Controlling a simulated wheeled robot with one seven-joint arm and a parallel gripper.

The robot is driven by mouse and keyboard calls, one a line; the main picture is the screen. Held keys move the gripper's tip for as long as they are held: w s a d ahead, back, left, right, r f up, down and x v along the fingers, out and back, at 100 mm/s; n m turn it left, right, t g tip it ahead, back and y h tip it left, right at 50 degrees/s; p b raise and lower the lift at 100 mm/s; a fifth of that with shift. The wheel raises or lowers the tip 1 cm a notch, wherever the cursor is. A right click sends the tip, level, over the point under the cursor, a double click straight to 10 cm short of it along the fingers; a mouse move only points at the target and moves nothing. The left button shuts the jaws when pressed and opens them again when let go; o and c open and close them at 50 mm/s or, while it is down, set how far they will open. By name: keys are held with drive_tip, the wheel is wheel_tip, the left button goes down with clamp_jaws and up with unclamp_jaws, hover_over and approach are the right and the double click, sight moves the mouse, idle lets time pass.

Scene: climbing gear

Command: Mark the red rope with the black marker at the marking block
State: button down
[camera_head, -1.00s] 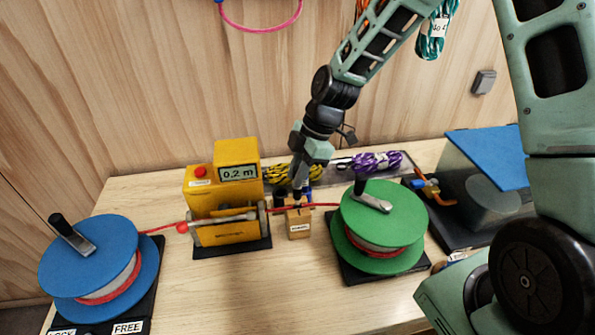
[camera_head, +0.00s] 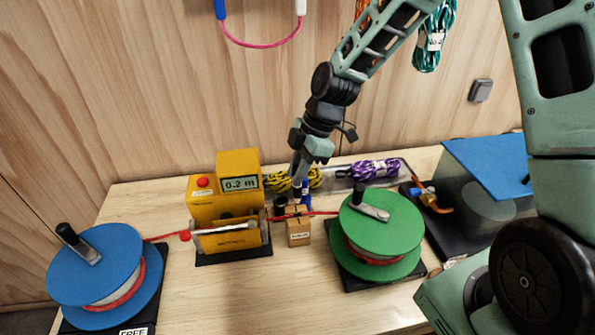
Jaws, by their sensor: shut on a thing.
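The red rope (camera_head: 163,237) runs from the blue reel through the yellow meter and over the small wooden marking block (camera_head: 298,232) to the green reel. My gripper (camera_head: 297,181) is above and just behind the block, pointing down. It is shut on a slim dark thing that looks like the black marker (camera_head: 297,198), mostly hidden by the fingers. The marker's tip is too small to see clearly, and I cannot tell whether it touches the rope. No mark on the rope can be made out.
The yellow meter (camera_head: 225,199) reads 0.2 m. The blue reel (camera_head: 99,263) stands left, the green reel (camera_head: 381,226) right. A blue marker (camera_head: 307,190) and a dark holder stand behind the block. A tray (camera_head: 407,164) holds yellow and purple rope bundles. The front table is clear.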

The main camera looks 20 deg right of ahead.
drive_tip(key=shift+r+p, duration=1.35)
drive_tip(key=shift+r, duration=0.8)
drive_tip(key=shift+f, duration=0.1)
